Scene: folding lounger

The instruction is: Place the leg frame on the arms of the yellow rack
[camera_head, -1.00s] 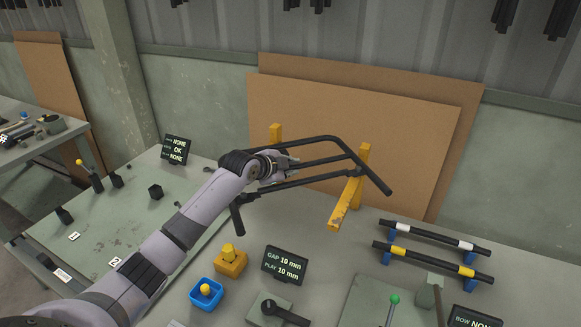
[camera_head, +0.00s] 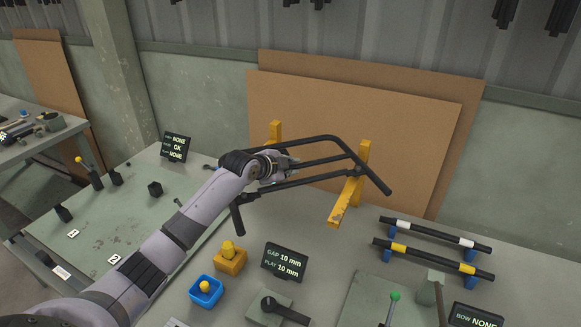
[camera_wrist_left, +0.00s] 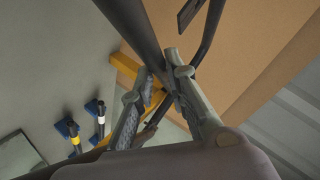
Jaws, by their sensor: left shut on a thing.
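The leg frame (camera_head: 379,181) is a dark bent-tube frame, seen in the head view at the yellow rack. My left gripper (camera_head: 287,167) is shut on one of its tubes, near the rack's left side. In the left wrist view, the fingers (camera_wrist_left: 165,82) close around a dark tube (camera_wrist_left: 137,35). The yellow rack (camera_head: 346,203) has two uprights, and its right arm points toward the front. The frame's tubes cross over the right arm; I cannot tell whether they touch it. The left arm is mostly hidden by my gripper and the frame. My right gripper is not in view.
Brown boards (camera_head: 420,110) lean on the wall behind the rack. Two dark bars (camera_head: 430,262) rest on blue holders to the right. The bench between rack and display is clear.

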